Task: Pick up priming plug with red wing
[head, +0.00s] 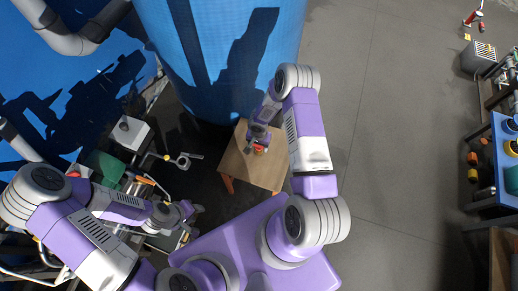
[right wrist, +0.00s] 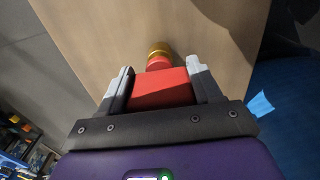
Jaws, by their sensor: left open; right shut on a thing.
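The priming plug has a red block-shaped wing (right wrist: 162,90) and a round red and brass-coloured end (right wrist: 159,53). My right gripper (right wrist: 161,80) is shut on the red wing, with one finger on each side of it. In the head view the plug (head: 260,149) is a small red spot at my right gripper (head: 255,147), over the small wooden table. I cannot tell whether the plug touches the tabletop. My left gripper (head: 190,210) is at the lower left, open, apart from the plug and near the pipework.
The wooden table (head: 236,168) stands in front of a large blue tank (head: 220,50). A white box (head: 130,132) and pipes crowd the left. Grey floor (head: 400,110) is open at the right, with a blue bench (head: 507,165) at the far right.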

